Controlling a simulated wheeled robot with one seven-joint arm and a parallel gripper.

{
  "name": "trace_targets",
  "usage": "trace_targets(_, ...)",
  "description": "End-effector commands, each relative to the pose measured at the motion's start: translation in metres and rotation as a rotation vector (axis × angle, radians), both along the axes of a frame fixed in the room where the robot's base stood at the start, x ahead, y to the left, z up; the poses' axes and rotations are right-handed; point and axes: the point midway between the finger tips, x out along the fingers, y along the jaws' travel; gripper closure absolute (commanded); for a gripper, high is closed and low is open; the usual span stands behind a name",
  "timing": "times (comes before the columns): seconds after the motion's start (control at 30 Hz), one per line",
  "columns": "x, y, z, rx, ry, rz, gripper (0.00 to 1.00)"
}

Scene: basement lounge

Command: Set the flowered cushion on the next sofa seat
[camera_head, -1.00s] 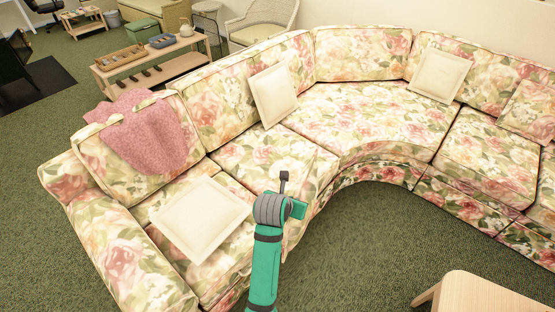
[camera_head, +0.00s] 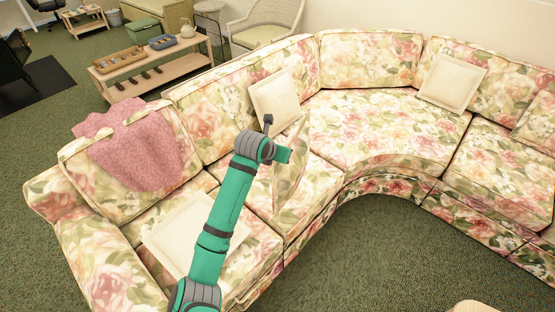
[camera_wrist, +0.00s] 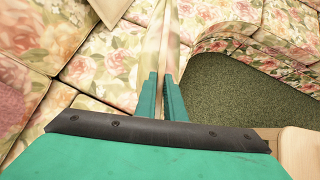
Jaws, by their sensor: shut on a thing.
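The flowered cushion (camera_head: 291,172) is upright and almost edge-on in the head view, partly hidden by my arm. My gripper (camera_head: 286,156) is shut on its upper edge. In the wrist view the cushion (camera_wrist: 154,48) runs as a narrow strip away from between my fingertips (camera_wrist: 160,80). It is above or against the front of the middle seat (camera_head: 228,170) of the sofa's left run; I cannot tell whether it touches. The corner seat (camera_head: 375,125) of the flowered sofa lies to its right and is bare in its middle.
A cream cushion (camera_head: 275,97) leans on the backrest behind my gripper. Another lies on the left seat (camera_head: 170,235), and one leans at the corner (camera_head: 452,82). A pink throw (camera_head: 140,155) drapes the left backrest. Another flowered cushion (camera_head: 540,125) is at the right edge.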

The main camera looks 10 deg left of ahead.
Motion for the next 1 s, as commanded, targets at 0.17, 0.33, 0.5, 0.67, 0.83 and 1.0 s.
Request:
trace_targets(0.17,0.035,0.01,-0.015,-0.001,0.001,0.001,1.0)
trace_targets(0.33,0.062,0.02,-0.038,-0.002,0.002,0.005,1.0)
trace_targets(0.5,0.083,0.028,-0.063,0.0,0.0,0.006,1.0)
trace_targets(0.67,0.093,0.031,-0.074,0.0,-0.002,0.006,1.0)
trace_targets(0.83,0.097,0.032,-0.08,0.0,-0.002,0.006,1.0)
trace_targets(1.0,0.098,0.032,-0.101,-0.002,-0.001,0.006,1.0)
